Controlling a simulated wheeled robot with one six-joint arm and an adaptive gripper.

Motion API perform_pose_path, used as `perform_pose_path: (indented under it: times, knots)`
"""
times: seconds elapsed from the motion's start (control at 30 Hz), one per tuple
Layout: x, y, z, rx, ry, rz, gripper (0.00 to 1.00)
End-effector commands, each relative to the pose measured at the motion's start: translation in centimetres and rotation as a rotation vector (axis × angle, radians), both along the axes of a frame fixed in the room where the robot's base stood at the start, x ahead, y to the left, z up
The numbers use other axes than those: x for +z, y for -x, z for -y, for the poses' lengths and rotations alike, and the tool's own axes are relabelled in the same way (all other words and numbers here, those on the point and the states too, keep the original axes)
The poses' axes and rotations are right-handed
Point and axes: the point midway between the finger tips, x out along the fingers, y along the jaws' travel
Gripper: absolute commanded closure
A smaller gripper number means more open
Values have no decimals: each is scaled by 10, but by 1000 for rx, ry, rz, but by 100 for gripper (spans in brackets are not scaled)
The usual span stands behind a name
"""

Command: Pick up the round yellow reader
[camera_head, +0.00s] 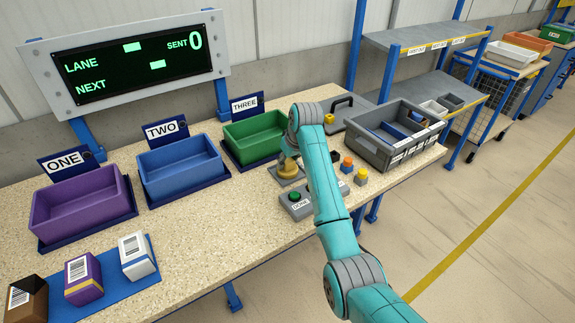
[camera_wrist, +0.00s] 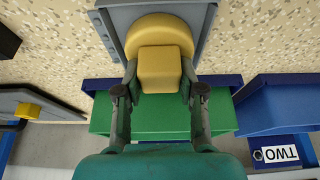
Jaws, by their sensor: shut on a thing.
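The round yellow reader (camera_wrist: 160,63) fills the top middle of the wrist view, with a blocky yellow grip facing the camera. My gripper (camera_wrist: 160,88) is shut on it, one finger at each side of the grip. A grey stand (camera_wrist: 112,22) with raised edges shows behind the reader. In the head view the reader (camera_head: 287,168) is small and partly hidden by my arm, over or on the grey stand (camera_head: 296,180). I cannot tell whether the two touch.
Purple (camera_head: 80,208), blue (camera_head: 180,167) and green (camera_head: 256,137) bins line the back of the speckled table. A button box (camera_head: 298,203) and a grey crate (camera_head: 385,153) are close to my arm. Three boxes stand on a blue mat (camera_head: 119,287) at front left.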

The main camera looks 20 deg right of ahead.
Motion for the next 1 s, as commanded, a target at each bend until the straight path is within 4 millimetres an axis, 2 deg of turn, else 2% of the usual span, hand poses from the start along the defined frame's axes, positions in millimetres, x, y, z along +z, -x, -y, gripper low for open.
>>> perform_pose_path:
  times: [0.17, 0.4, 0.6, 0.77, 1.0]
  knots:
    - [18, -1, 0, 0, 0, 3, 99]
    - [64, -1, 0, 1, 0, 5, 99]
    - [91, -1, 0, 1, 0, 2, 99]
    - [99, 0, 0, 0, 0, 1, 99]
    - [100, 0, 0, 0, 0, 1, 99]
